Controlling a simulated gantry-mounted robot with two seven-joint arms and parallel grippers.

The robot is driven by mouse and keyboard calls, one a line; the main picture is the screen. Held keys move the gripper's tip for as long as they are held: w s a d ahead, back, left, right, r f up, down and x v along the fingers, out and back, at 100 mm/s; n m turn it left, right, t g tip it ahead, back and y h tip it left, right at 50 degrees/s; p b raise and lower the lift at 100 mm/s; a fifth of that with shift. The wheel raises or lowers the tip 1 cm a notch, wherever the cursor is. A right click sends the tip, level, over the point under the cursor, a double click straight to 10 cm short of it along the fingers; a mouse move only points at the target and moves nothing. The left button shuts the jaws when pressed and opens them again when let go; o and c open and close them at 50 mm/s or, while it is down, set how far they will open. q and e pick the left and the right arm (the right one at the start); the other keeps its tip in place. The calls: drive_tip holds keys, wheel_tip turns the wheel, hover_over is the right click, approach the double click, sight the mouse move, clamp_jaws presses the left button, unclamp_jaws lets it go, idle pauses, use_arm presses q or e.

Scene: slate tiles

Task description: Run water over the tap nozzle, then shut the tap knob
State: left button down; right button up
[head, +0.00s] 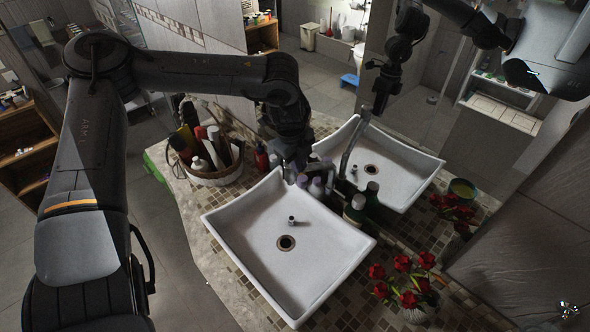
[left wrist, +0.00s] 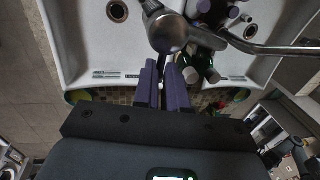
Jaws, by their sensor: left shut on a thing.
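My left gripper (head: 290,168) reaches down at the back edge of the white sink (head: 235,238). In the left wrist view its two purple fingers (left wrist: 165,70) are close together at a rounded metal tap part (left wrist: 168,34), which I take for the tap knob. The exact contact is hidden. A small metal cylinder (head: 292,220), perhaps the nozzle end, shows over the sink near the drain (head: 286,242). A curved metal spout (head: 351,145) shows at the second sink, which looks like a mirror reflection. No water stream is discernible. My right gripper is not in view.
Purple bottles (head: 317,187) and a green bottle (head: 355,208) stand close beside the tap. A basket (head: 216,177) of bottles is at the left. Red flowers (head: 404,270) stand at the right. The sink bowl's front is clear. The mirror seems to repeat the sink and arm.

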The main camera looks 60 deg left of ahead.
use_arm(q)
drive_tip(key=shift+w+n, duration=0.1)
drive_tip(key=shift+n, duration=0.2)
drive_tip(key=c, duration=1.2)
unclamp_jaws()
drive_tip(key=shift+r, duration=0.1)
drive_tip(key=r, duration=0.3)
drive_tip(key=s+r, duration=0.1)
drive_tip(key=r, duration=0.3)
drive_tip(key=s+r+b, duration=0.1)
drive_tip(key=r, duration=0.2)
drive_tip(key=shift+d+r, duration=0.25)
